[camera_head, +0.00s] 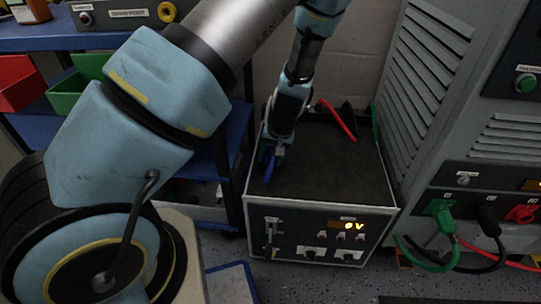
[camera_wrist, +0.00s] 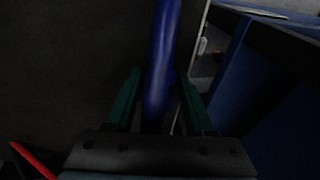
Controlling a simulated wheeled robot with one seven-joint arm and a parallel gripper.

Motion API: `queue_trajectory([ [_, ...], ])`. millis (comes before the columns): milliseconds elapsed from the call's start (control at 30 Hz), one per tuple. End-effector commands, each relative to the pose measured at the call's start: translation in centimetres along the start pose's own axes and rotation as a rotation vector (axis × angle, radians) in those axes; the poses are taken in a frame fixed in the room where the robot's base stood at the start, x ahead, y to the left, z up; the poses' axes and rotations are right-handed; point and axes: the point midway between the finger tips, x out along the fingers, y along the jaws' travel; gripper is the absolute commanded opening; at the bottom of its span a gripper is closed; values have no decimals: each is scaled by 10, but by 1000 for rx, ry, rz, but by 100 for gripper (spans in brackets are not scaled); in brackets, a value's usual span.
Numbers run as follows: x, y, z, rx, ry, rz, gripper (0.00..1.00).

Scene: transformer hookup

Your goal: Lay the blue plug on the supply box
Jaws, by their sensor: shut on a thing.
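In the wrist view the blue plug (camera_wrist: 160,60) runs up between the two green fingers of my gripper (camera_wrist: 158,100). The box's dark top fills the left of that view. I cannot tell whether the plug touches the top.
A red cable (camera_head: 338,119) lies on the back of the box's top. A grey cabinet (camera_head: 440,110) with a green plug (camera_head: 440,207), a black plug (camera_head: 487,213) and a red plug (camera_head: 523,213) stands at the right. A blue shelf (camera_head: 232,150) stands close on the left.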

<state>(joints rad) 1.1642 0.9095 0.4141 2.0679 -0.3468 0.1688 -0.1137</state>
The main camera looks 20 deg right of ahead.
Motion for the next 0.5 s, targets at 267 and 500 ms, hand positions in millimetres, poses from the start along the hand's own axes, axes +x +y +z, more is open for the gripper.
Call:
queue_trajectory([
  [267, 0, 0, 0, 0, 1, 0, 55],
  [500, 0, 0, 0, 0, 1, 0, 82],
])
